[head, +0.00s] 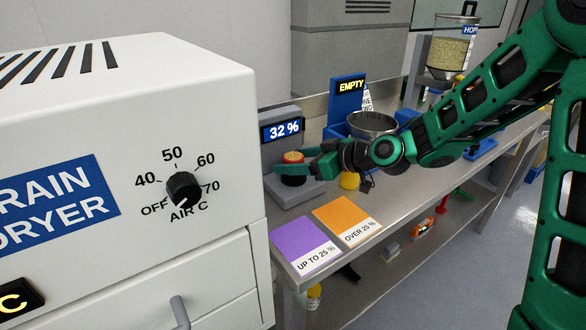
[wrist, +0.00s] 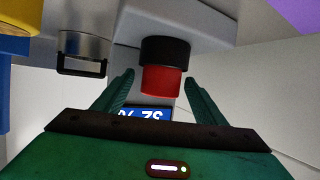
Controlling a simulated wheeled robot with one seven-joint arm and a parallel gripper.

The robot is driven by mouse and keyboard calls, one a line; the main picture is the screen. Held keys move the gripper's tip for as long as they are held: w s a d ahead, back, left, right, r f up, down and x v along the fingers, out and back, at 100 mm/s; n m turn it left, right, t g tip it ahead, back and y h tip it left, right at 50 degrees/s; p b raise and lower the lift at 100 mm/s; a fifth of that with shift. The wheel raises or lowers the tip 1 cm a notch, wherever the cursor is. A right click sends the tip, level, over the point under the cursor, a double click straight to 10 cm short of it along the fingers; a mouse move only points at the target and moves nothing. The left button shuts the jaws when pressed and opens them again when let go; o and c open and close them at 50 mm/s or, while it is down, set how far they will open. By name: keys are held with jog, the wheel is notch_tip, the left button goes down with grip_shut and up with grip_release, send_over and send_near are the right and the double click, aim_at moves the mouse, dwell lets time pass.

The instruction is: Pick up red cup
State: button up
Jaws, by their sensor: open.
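The red cup (head: 293,157) sits upright on a black round base on the grey meter with the "32 %" display (head: 283,130). In the wrist view the red cup (wrist: 162,81) appears upside down, with the black part (wrist: 165,50) beyond it. My gripper (head: 291,163) is open at the cup's height, coming from the right. In the wrist view its two green fingers (wrist: 160,77) stand on either side of the red part, with visible gaps. Part of the cup and base is hidden by the near finger in the head view.
The white grain dryer (head: 215,120) stands close on the left. Purple (head: 300,240) and orange (head: 345,216) cards lie on the bench front. A metal bowl (head: 372,124), a blue "EMPTY" sign (head: 348,88) and a yellow object (head: 349,181) are to the right.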

jog(key=shift+w+a+f, duration=0.15)
jog(key=shift+w+a, duration=0.05)
jog(key=shift+a, duration=0.1)
jog(key=c, duration=1.2)
jog(key=shift+c, duration=0.5)
